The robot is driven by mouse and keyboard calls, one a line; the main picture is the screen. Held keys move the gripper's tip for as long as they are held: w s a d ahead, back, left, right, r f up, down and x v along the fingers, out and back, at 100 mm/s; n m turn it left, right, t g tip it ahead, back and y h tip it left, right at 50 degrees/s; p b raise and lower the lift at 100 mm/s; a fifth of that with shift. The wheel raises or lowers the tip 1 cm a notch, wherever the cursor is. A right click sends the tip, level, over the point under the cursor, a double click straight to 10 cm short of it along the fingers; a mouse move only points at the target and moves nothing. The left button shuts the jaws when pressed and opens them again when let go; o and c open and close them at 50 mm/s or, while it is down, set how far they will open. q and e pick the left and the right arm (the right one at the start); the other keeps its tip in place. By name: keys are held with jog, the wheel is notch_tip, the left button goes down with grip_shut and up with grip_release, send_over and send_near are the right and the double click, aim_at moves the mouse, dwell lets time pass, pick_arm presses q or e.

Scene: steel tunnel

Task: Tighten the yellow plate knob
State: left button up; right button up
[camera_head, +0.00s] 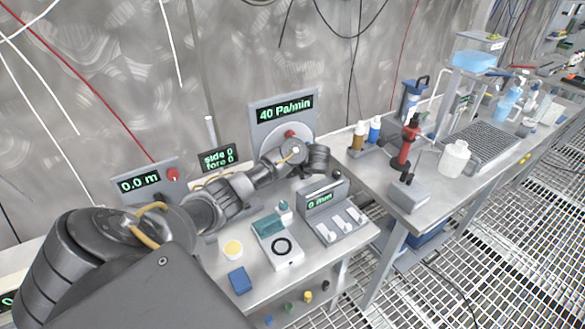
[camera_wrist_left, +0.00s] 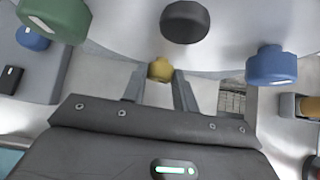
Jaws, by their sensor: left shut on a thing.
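The yellow knob (camera_wrist_left: 160,69) shows in the left wrist view between the fingertips of my left gripper (camera_wrist_left: 160,76), which is shut on it. A green knob (camera_wrist_left: 55,18), a black knob (camera_wrist_left: 185,22) and a blue knob (camera_wrist_left: 268,66) stand around it on a pale plate (camera_wrist_left: 120,35). In the head view my left arm reaches across the bench to the round plate (camera_head: 303,135) below the 40 Pa/min display (camera_head: 283,107). My left fingertips and the yellow knob are hidden there behind the arm. My right gripper is in neither view.
A second bench at right holds a white bottle (camera_head: 454,158) and a red stand (camera_head: 408,145).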

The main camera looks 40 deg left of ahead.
pick_arm(q)
jog(key=shift+w+d+r+m+g+y+p, duration=0.1)
jog(key=shift+m+g+y+p, duration=0.1)
jog(key=shift+g+p, duration=0.3)
jog(key=shift+w+r+m+g+y+p, duration=0.1)
jog(key=shift+m+g+p, duration=0.15)
jog(key=shift+p, duration=0.3)
jog(key=shift+f+m+g, duration=0.2)
jog(key=shift+m+g, duration=0.05)
jog(key=shift+g, duration=0.2)
jog(key=shift+w+f+m+g+y, duration=0.15)
jog(key=shift+m+g+y, duration=0.15)
jog(key=shift+g, duration=0.2)
jog(key=shift+m+g+b, duration=0.4)
jog(key=shift+g+b, duration=0.15)
jog(key=shift+g, duration=0.05)
jog(key=shift+y, duration=0.3)
jog(key=o, duration=1)
jog(key=shift+d, duration=0.1)
jog(key=shift+c, duration=0.2)
